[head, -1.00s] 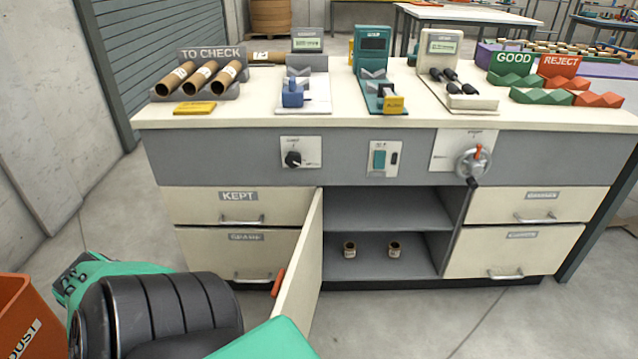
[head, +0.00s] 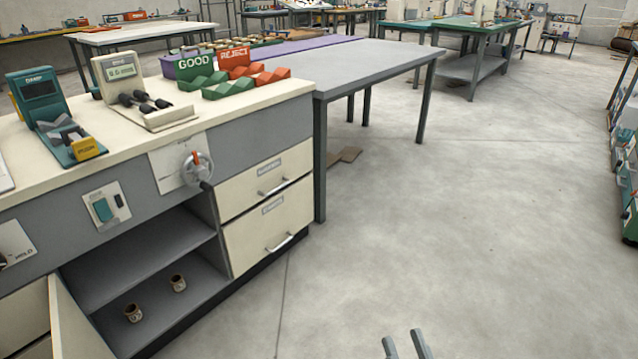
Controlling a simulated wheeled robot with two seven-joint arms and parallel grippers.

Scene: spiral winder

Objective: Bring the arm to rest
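My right gripper (head: 405,346) shows only as two grey fingertips at the bottom edge of the head view, right of the middle. The fingertips stand apart with bare floor between them, so it is open and empty. It is over open floor, to the right of the workbench (head: 255,108) and clear of it. The rest of the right arm is below the picture. My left gripper and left arm are out of view.
The bench's cabinet door (head: 75,325) stands open at lower left; two small brown rolls (head: 132,313) sit inside. A hand crank (head: 197,168) juts from the front. A grey table (head: 385,62) adjoins the bench. Broad floor at right is free; a rack (head: 625,150) stands at the right edge.

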